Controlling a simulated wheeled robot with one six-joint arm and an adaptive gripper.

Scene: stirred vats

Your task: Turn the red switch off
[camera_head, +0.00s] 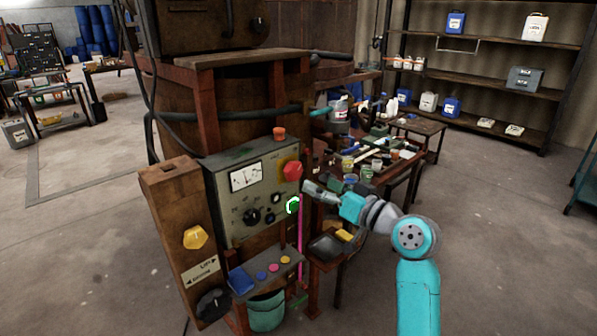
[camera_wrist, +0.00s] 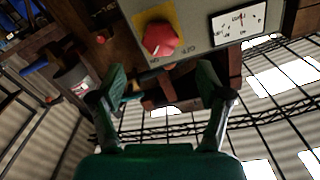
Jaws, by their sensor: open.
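The red switch (camera_head: 291,170) is a red knob on a yellow plate at the right side of a grey control panel (camera_head: 232,208). In the wrist view the red switch (camera_wrist: 160,39) shows near the top, ahead of my fingers and apart from them. My gripper (camera_head: 308,188) is just right of the panel, a little below the red switch. In the wrist view my gripper (camera_wrist: 165,92) has its two fingers spread wide with nothing between them. A dial gauge (camera_wrist: 238,22) sits beside the switch on the panel.
A wooden box with a yellow knob (camera_head: 195,237) stands left of the panel. A shelf with small coloured buttons (camera_head: 273,267) is under the panel. A cluttered table (camera_head: 375,165) stands behind my arm; floor to the right is open.

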